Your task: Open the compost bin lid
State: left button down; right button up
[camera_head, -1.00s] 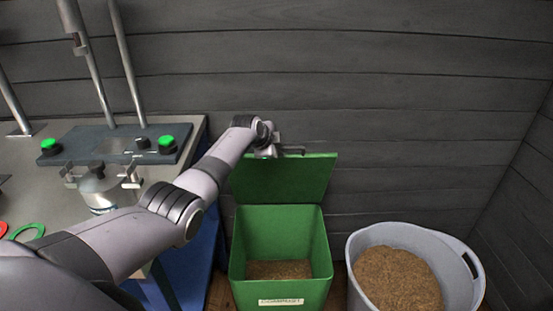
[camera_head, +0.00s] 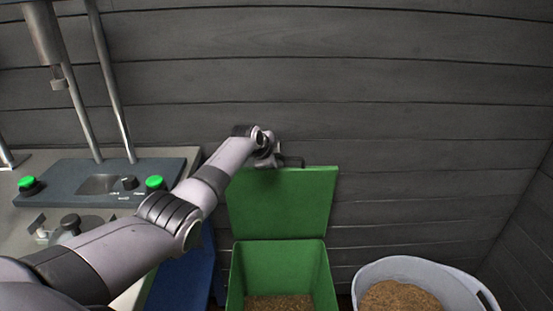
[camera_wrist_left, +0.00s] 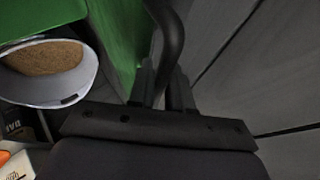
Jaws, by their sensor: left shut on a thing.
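The green compost bin (camera_head: 281,268) stands against the wall with brown material inside. Its green lid (camera_head: 281,204) is raised upright at the back of the bin, so the bin's mouth is open. My left gripper (camera_head: 272,163) is at the lid's top edge. In the left wrist view, its fingers (camera_wrist_left: 162,88) are shut on the dark curved lid handle (camera_wrist_left: 171,40), with the green lid beside it. The handle also shows at the lid's top in the head view (camera_head: 292,162). My right gripper is not in view.
A pale grey tub (camera_head: 424,272) of brown grain stands right of the bin. A workbench with a dark panel (camera_head: 100,184) and green buttons is at the left, under my left arm. The plank wall (camera_head: 400,120) is close behind the lid.

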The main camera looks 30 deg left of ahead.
pick_arm(q)
jog(key=shift+s+f, duration=0.15)
jog(key=shift+f, duration=0.3)
jog(key=c, duration=1.1)
grip_release()
jog(key=shift+d, duration=0.1)
jog(key=shift+s+r, duration=0.1)
jog(key=shift+r, duration=0.05)
jog(key=shift+w+r+p+v, duration=0.15)
jog(key=shift+p+v, duration=0.15)
jog(key=shift+v, duration=0.95)
jog(key=shift+w+r+p+v, duration=0.1)
jog(key=shift+p+v, duration=0.2)
jog(key=shift+v, duration=0.9)
jog(key=shift+w+r+p+v, duration=0.15)
jog(key=shift+p+v, duration=0.15)
jog(key=shift+v, duration=0.95)
jog(key=shift+s, duration=0.1)
